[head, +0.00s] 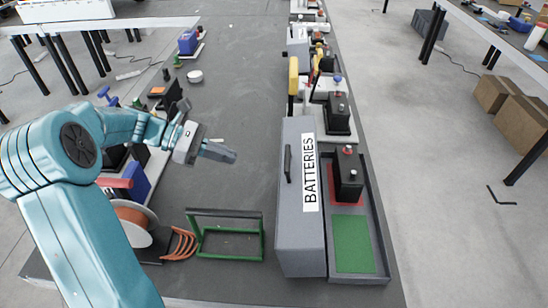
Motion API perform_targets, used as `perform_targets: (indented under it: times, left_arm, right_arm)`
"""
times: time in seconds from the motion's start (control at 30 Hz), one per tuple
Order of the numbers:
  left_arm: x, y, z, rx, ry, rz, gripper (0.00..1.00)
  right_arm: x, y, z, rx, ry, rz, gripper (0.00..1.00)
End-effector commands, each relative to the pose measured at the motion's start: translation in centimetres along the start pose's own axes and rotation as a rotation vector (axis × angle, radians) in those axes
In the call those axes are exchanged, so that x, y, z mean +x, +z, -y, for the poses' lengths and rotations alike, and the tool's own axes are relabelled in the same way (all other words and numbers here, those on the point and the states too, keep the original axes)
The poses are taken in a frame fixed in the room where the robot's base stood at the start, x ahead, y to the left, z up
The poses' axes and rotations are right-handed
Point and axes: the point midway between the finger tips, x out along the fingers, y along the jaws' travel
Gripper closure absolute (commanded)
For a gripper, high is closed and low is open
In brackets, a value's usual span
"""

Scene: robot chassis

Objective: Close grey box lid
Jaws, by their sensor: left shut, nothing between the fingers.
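The grey box (342,264) stands at the near right of the dark table. Its lid (292,225), marked "BATTERIES" and fitted with a dark handle, stands open and upright along the box's left side. Inside the box I see a black battery (349,178) on a red patch and an empty green patch. My left gripper (228,154) is shut and empty, in the air to the left of the lid and apart from it. My right gripper is not in view.
A green frame (232,258) stands left of the box, beside a cable spool (135,222) with orange cable. Tools and another black battery (338,110) line the table's right edge farther back. The table's middle is clear. Cardboard boxes (522,120) lie on the floor at right.

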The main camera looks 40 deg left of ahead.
Motion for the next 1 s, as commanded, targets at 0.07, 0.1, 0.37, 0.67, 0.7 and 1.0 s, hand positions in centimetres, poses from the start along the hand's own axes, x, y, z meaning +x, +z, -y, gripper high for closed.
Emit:
perform_targets:
  times: [0.07, 0.1, 0.37, 0.67, 0.7, 1.0]
  left_arm:
    - [1.7, 0.1, 0.2, 0.0, -0.005, 0.002, 1.0]
    - [2.6, 0.0, 0.3, 0.0, -0.005, 0.001, 1.0]
    - [8.2, 0.1, 0.4, 0.0, -0.006, 0.0, 1.0]
    - [10.6, 2.8, 0.1, 0.001, -0.002, 0.0, 1.0]
    - [10.7, 2.9, 0.0, 0.0, -0.002, 0.0, 1.0]
    - [10.8, 3.0, -0.1, 0.0, -0.001, 0.0, 1.0]
  right_arm:
    - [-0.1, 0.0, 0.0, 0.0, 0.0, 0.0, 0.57]
    - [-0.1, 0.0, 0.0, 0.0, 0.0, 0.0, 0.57]
    - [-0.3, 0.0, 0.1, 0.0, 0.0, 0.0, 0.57]
    - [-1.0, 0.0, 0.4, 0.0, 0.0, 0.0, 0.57]
    - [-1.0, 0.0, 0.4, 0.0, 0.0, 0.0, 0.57]
    - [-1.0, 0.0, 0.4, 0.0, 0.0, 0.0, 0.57]
